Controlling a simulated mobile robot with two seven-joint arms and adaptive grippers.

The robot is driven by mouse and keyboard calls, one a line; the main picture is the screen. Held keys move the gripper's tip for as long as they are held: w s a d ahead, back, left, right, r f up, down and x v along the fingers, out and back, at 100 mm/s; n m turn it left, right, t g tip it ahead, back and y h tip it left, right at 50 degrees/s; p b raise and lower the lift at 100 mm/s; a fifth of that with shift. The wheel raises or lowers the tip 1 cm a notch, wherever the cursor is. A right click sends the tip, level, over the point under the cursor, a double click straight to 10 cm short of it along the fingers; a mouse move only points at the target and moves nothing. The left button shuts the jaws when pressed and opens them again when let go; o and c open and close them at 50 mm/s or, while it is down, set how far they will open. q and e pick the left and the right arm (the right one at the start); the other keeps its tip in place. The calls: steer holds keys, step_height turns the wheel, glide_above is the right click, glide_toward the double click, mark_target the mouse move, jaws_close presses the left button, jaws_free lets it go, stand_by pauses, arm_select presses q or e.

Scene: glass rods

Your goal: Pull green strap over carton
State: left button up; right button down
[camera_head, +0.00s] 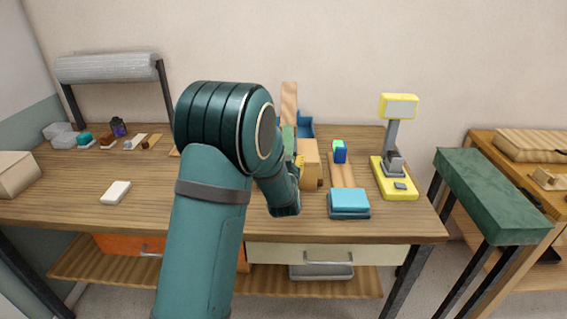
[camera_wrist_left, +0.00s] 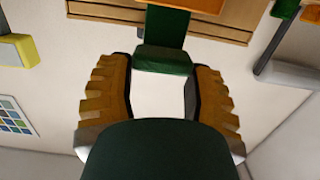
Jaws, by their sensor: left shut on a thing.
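The tan carton (camera_head: 311,160) stands on the table, partly hidden behind my left arm in the head view. The green strap (camera_head: 289,139) shows beside it, and in the left wrist view the strap (camera_wrist_left: 168,27) runs down across a tan wooden-looking surface to a thicker green end (camera_wrist_left: 163,60). My left gripper (camera_wrist_left: 164,72) is shut on this green end, with orange ribbed fingers on both sides. In the head view only a bit of the left gripper (camera_head: 299,161) shows beside the carton. My right gripper is in neither view.
A blue bin (camera_head: 306,127) and an upright wooden piece (camera_head: 289,101) stand behind the carton. To its right are a teal-topped block (camera_head: 349,199), a small blue-green box (camera_head: 340,151) and a yellow scale (camera_head: 399,180). A white block (camera_head: 116,192) lies left, with free table around it.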

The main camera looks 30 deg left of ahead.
arm_select(q)
steer(key=shift+s+f, duration=0.2)
steer(key=shift+f, duration=0.4)
steer(key=o, duration=1.3)
steer(key=shift+w, duration=0.15)
steer(key=shift+r, duration=0.15)
steer(key=shift+d+r, duration=0.1)
steer(key=v, duration=1.2)
